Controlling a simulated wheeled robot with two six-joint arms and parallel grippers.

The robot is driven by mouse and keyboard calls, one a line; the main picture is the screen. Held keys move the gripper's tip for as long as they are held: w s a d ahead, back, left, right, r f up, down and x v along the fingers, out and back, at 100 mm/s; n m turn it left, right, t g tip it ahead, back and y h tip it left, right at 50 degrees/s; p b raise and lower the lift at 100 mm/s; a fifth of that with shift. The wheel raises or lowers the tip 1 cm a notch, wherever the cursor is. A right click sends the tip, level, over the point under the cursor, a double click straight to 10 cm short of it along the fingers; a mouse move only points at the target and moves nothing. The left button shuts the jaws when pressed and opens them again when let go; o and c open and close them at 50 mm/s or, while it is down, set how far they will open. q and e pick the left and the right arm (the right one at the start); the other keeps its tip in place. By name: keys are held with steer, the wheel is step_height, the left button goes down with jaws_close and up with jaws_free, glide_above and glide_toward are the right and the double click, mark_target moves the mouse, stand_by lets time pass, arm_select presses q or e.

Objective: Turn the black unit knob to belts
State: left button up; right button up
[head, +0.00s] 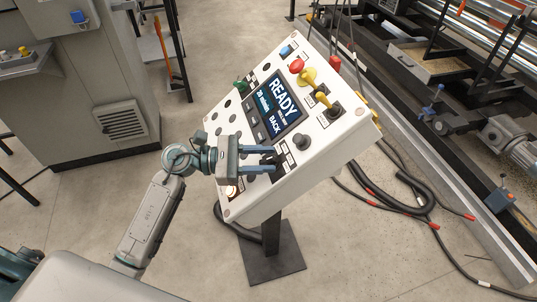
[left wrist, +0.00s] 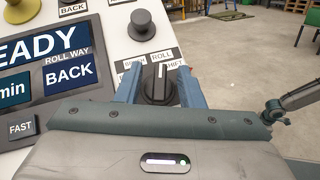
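The black knob (left wrist: 160,88) is on the white control panel, under a ROLL label, with a SHIFT label to its right and a partly hidden label to its left. Its grip ridge looks roughly upright toward ROLL in the left wrist view. My left gripper (left wrist: 161,90) has its blue fingers on both sides of the knob. They are spread apart, and I cannot make out firm contact. In the head view my left gripper (head: 273,159) reaches the panel's lower part, and its fingers partly hide the knob. My right gripper is not in view.
The tilted panel (head: 228,120) stands on a black post. A grey round knob (head: 302,141) sits close to the fingers. The READY screen (head: 275,103), yellow levers and a red button (head: 297,65) are farther up. Black cables (head: 405,195) lie on the floor at right.

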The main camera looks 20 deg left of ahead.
arm_select(q)
steer(key=shift+w+d, duration=0.2)
steer(key=shift+d, duration=0.5)
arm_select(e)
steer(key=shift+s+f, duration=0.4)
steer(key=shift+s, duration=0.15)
arm_select(q)
jaws_close()
